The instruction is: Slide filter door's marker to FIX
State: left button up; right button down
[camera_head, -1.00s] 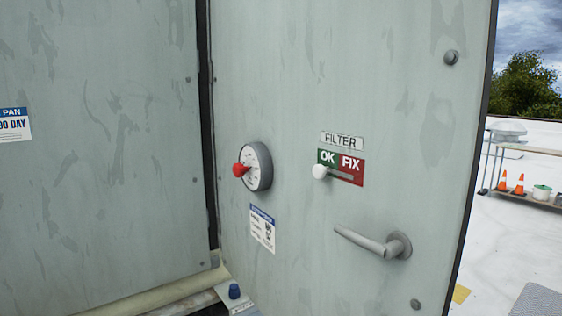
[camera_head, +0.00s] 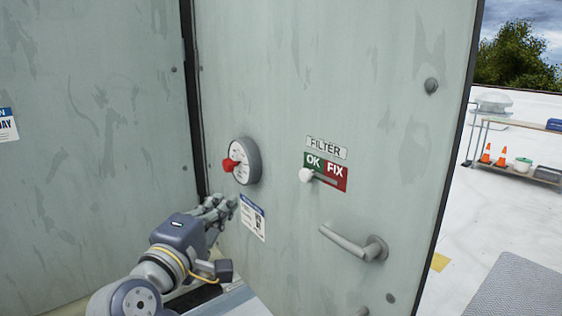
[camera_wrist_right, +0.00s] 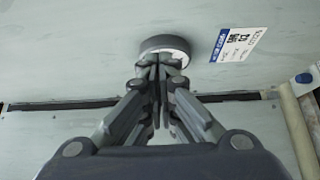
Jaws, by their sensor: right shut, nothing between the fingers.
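The filter door (camera_head: 300,90) is a grey-green panel with a FILTER label (camera_head: 326,147). Below the label is a plate (camera_head: 338,172) with a green OK half and a red FIX half. The marker is a white knob (camera_head: 306,175) at the left end of the slot, under OK. My right gripper (camera_head: 232,202) is shut and empty, below the dial and left of the marker. In the right wrist view its fingers (camera_wrist_right: 158,62) are together, in front of the dial's rim. My left gripper is not in view.
A round dial (camera_head: 245,161) with a red knob (camera_head: 229,165) sticks out left of the marker. A lever handle (camera_head: 355,243) juts out below the plate. A sticker (camera_head: 252,217) lies under the dial. A cart with cones (camera_head: 494,155) stands far right.

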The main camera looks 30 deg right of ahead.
aim_at(308, 174)
jog(key=s+d+r+m+g+h, duration=0.1)
jog(key=s+r+m, duration=0.1)
jog(key=s+r, duration=0.3)
jog(key=shift+s+d+r+m, duration=0.2)
jog(key=shift+s+r+m, duration=0.1)
jog(key=shift+s, duration=0.05)
jog(key=shift+w+d+p, duration=0.1)
jog(key=shift+p, duration=0.25)
jog(key=w+d+p, duration=0.1)
jog(key=d+p, duration=0.4)
jog(key=d, duration=0.4)
jog(key=shift+w+p, duration=0.25)
jog(key=shift+p, duration=0.05)
jog(key=shift+w+d+f, duration=0.1)
jog(key=shift+f, duration=0.05)
